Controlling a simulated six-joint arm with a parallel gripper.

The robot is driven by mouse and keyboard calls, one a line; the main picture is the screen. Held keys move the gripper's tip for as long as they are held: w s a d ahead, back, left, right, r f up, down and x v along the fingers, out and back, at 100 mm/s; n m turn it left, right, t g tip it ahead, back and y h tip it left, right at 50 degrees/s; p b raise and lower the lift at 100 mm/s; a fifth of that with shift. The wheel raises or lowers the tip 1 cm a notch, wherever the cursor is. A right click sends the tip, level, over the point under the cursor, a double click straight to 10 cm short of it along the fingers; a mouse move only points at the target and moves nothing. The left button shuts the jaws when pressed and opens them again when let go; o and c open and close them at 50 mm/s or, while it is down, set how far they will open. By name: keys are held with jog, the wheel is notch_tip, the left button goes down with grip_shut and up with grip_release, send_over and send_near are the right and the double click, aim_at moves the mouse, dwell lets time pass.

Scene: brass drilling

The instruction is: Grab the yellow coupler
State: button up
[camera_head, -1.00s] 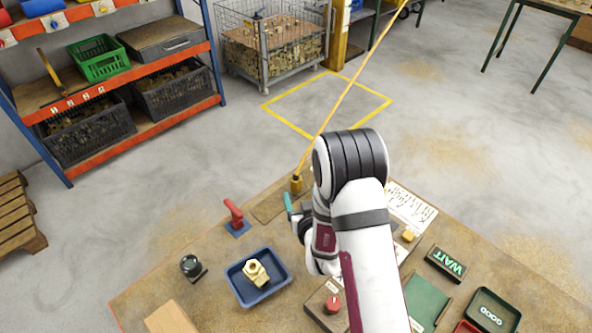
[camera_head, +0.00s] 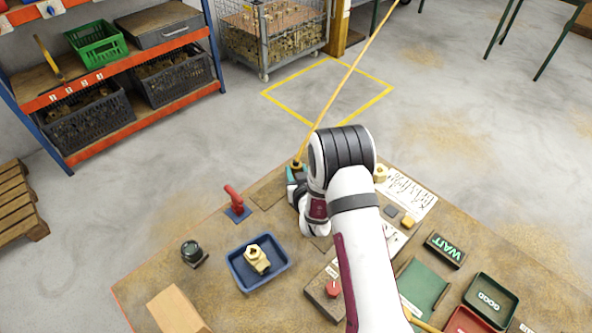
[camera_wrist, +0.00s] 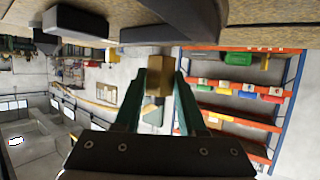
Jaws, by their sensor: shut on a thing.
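The yellow coupler (camera_head: 296,164) is at the lower end of a thin yellow hose (camera_head: 345,83) that slants up to the top of the head view. My gripper (camera_head: 295,173) is at the coupler, near the far corner of the workbench. In the wrist view, the brass-coloured coupler (camera_wrist: 159,80) sits between the two teal fingers of my gripper (camera_wrist: 160,88), which are shut on it. My arm hides part of the bench behind and below the wrist.
On the bench (camera_head: 140,285) are a red clamp (camera_head: 236,201), a blue tray (camera_head: 235,263) with a brass fitting (camera_head: 257,259), a dark round object (camera_head: 192,251), a red-knobbed box (camera_head: 320,293), a WAIT sign (camera_head: 446,249) and a GOOD tray (camera_head: 515,303).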

grip_shut()
